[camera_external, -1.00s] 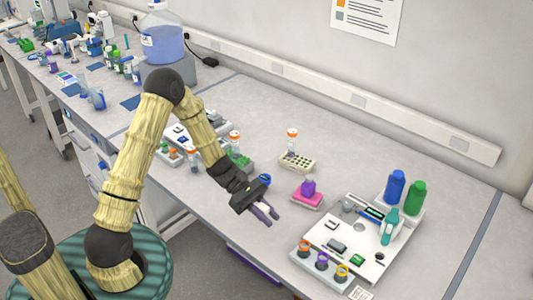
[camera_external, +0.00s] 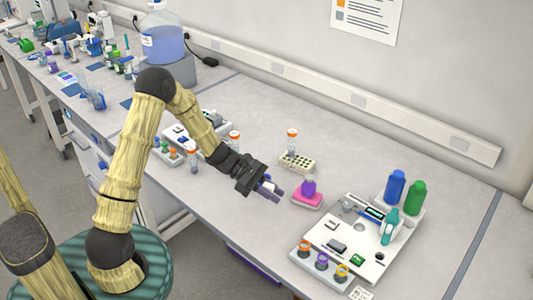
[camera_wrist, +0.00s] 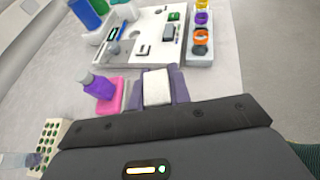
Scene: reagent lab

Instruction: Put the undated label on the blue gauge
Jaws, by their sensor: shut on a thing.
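My gripper (camera_external: 271,191) is shut on a small white block-like piece (camera_wrist: 157,87), which shows between the purple fingers in the wrist view. No writing can be made out on it, so I cannot tell for sure that it is the undated label. The gripper is above the bench, left of the pink block. I cannot clearly pick out the blue gauge. A slim blue-ended device (camera_external: 372,213) lies on the white board (camera_external: 318,236) to the right, but its kind is too small to tell.
A purple bottle (camera_external: 308,188) stands on a pink block (camera_external: 307,201). A pale rack (camera_external: 297,163) with an orange-capped vial is behind it. Blue (camera_external: 395,187) and green (camera_external: 414,197) bottles stand at the board's back. Several ringed jars (camera_external: 321,261) line its front.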

